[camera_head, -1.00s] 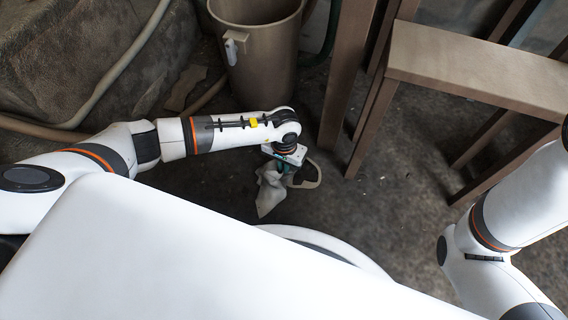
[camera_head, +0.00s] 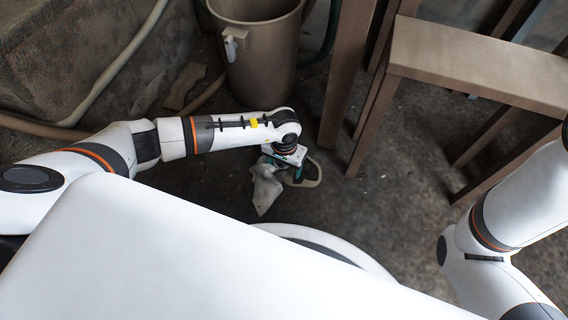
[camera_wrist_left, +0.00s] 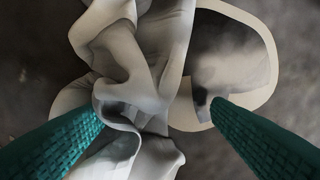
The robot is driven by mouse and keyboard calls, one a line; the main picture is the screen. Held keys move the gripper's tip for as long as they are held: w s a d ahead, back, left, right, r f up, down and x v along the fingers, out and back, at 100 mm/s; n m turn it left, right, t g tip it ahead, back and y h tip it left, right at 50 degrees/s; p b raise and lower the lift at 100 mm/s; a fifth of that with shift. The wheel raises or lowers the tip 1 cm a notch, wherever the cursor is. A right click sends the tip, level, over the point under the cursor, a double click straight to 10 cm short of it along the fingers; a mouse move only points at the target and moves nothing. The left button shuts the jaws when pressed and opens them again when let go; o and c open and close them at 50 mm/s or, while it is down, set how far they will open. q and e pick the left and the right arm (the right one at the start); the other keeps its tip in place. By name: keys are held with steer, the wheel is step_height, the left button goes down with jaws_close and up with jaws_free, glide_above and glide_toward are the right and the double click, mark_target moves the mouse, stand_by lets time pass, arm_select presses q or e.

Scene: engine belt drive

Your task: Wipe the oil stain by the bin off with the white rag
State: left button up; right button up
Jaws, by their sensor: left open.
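The white rag (camera_head: 265,188) lies crumpled on the dark floor below my left gripper (camera_head: 284,168). In the left wrist view the rag (camera_wrist_left: 125,45) has high folds between and beyond the two teal fingers. My left gripper (camera_wrist_left: 158,108) is open there, its fingertips apart on either side of the folds. Right of the folds is a rounded patch (camera_wrist_left: 232,65) with a cream rim and a smudged grey-black middle. I cannot tell whether this is stain or part of the rag. No separate oil stain is clear on the floor. My right gripper is out of view.
The brown bin (camera_head: 257,65) stands behind my left forearm. A brown wooden frame (camera_head: 480,72) with legs stands to the right. A large rough block (camera_head: 80,60) with hoses is at the left. Bare floor (camera_head: 385,210) lies right of the rag.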

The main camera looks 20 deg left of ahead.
arm_select(q)
steer(key=shift+f+b, duration=0.35)
steer(key=shift+f, duration=0.2)
steer(key=shift+r, duration=0.15)
steer(key=shift+c, duration=0.8)
jaws_close()
